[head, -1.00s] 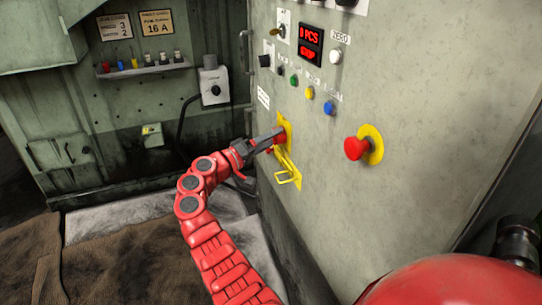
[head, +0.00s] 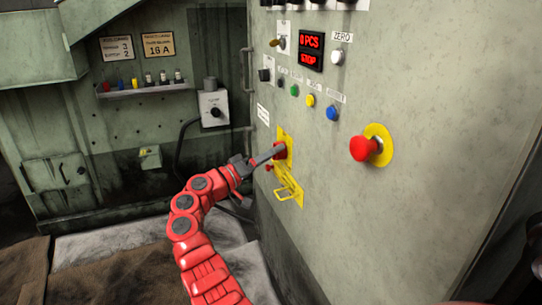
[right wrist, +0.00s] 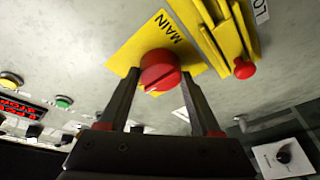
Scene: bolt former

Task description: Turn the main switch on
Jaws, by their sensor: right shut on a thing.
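The main switch is a red round knob (right wrist: 159,71) on a yellow plate marked MAIN (right wrist: 126,57), shown in the right wrist view. In the head view the knob (head: 280,150) sits on the yellow plate (head: 287,135) on the grey panel's left part. My right gripper (right wrist: 158,90) is shut on the knob, with one finger on each side of it. In the head view this gripper (head: 272,154) reaches the knob from the left. The display (head: 310,48) reads 0 PCS and STOP in red. My left gripper is not in view.
A yellow hasp (head: 288,188) hangs just below the knob, and a small red piece (right wrist: 244,69) is beside it. A red emergency button (head: 364,148) sticks out to the right. Coloured buttons (head: 310,100) sit above. A grey box (head: 213,108) is on the left wall.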

